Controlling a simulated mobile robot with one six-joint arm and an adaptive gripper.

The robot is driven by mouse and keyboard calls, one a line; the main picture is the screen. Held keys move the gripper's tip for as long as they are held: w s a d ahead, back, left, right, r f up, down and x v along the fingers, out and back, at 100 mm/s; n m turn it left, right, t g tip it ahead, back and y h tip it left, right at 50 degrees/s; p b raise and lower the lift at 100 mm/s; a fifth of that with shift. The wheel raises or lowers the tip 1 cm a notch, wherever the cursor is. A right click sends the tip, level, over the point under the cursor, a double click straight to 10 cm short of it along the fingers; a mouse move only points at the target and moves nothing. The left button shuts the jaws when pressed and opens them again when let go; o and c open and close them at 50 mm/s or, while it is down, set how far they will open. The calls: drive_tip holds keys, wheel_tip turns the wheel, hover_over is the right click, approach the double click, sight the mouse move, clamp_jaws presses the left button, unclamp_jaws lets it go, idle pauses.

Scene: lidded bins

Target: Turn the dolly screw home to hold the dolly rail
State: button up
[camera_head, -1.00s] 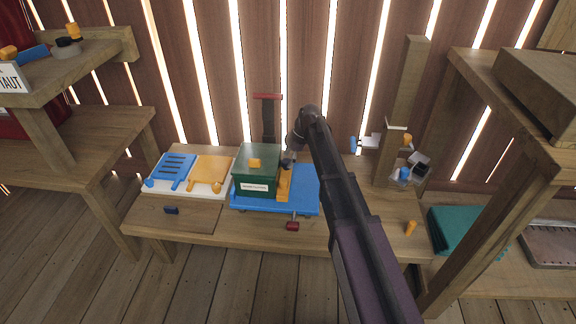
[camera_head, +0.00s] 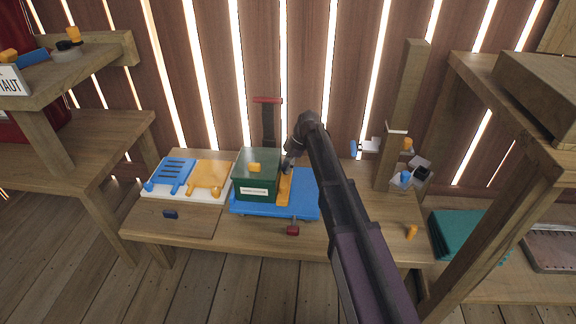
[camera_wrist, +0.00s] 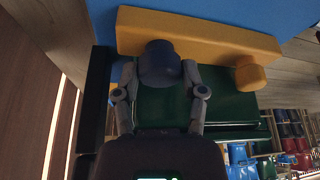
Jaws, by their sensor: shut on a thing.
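The dolly is a flat blue plate (camera_head: 306,207) on the workbench. It carries a green lidded bin (camera_head: 256,178) with an orange knob on its lid and a white label. The dolly rail, an orange bar (camera_head: 284,188), lies along the bin's right side; it spans the top of the wrist view (camera_wrist: 205,38). My gripper (camera_head: 288,165) is above the rail's far end. In the wrist view my gripper (camera_wrist: 160,85) is shut on a dark blue round knob, the dolly screw (camera_wrist: 160,58), which stands at the rail. The screw's shank and its seat are hidden.
A white board with a blue slotted plate (camera_head: 170,172) and an orange plate (camera_head: 208,175) lies left of the dolly. A red-ended clamp handle (camera_head: 292,230) sticks out in front. A wooden post (camera_head: 403,110) with small parts stands to the right.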

drive_tip(key=shift+s+m+t, duration=0.15)
drive_tip(key=shift+m+t, duration=0.85)
drive_tip(key=shift+m, duration=1.4)
drive_tip(key=o, duration=1.1)
drive_tip(key=shift+o, duration=0.2)
drive_tip(key=shift+n, duration=0.3)
